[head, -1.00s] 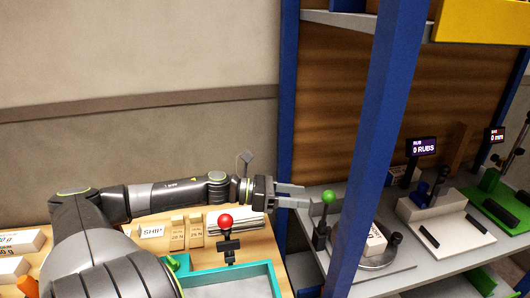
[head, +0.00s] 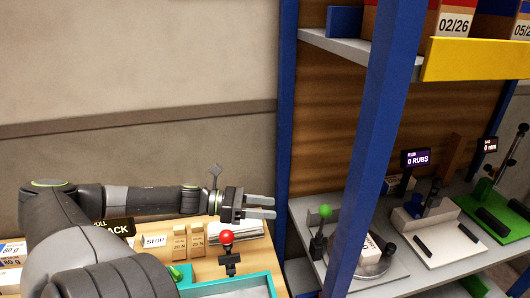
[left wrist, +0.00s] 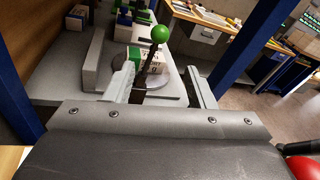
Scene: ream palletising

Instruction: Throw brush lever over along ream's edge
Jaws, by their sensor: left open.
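The lever with a green ball knob (head: 325,211) stands nearly upright on the grey shelf, behind the blue post's left side. Just right of it, partly hidden by the post, a labelled white ream (head: 369,247) lies on a round grey plate (head: 372,268). My left gripper (head: 273,207) is open and empty, to the left of the green knob and apart from it. In the left wrist view the green knob (left wrist: 160,34) and its dark stem show beyond and between the open fingers (left wrist: 160,86), with the ream (left wrist: 141,58) behind. My right gripper is not in view.
A blue post (head: 370,150) stands in front of the shelf. A red-knobbed lever (head: 226,237) and teal tray (head: 235,284) are below my left arm. A display reading 0 RUBS (head: 417,159), a white station (head: 440,230) and a green station (head: 498,208) stand further right.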

